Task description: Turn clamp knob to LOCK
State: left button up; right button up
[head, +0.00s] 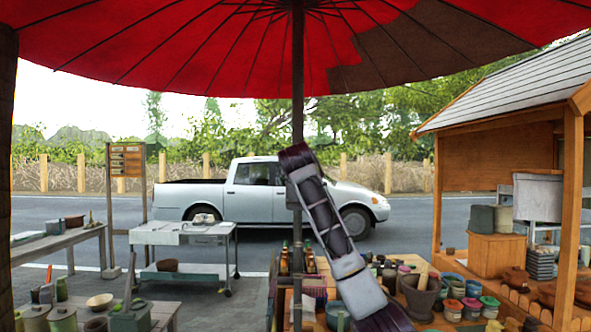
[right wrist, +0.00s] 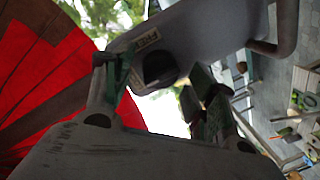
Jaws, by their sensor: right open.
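In the right wrist view, a dark round clamp knob (right wrist: 160,68) sits on a grey clamp body (right wrist: 215,38). A small pale label (right wrist: 146,40) is beside the knob; its lettering is too small to read surely. My right gripper (right wrist: 155,80) is open, with one finger to the left of the knob and the other to its lower right. I cannot tell whether either finger touches it. In the head view, my right arm reaches up to the umbrella pole (head: 298,80) and hides the knob and the gripper. My left gripper is not in view.
The red umbrella canopy (head: 200,45) spreads overhead. A pottery table with a mortar (head: 420,297) and several jars stands at lower right. A white worktable (head: 180,232) stands at left, a wooden stall (head: 500,150) at right. A white pickup (head: 270,190) is on the road behind.

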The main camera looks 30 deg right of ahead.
jog(key=shift+s, duration=0.1)
jog(key=v, duration=1.2)
dwell(0.7)
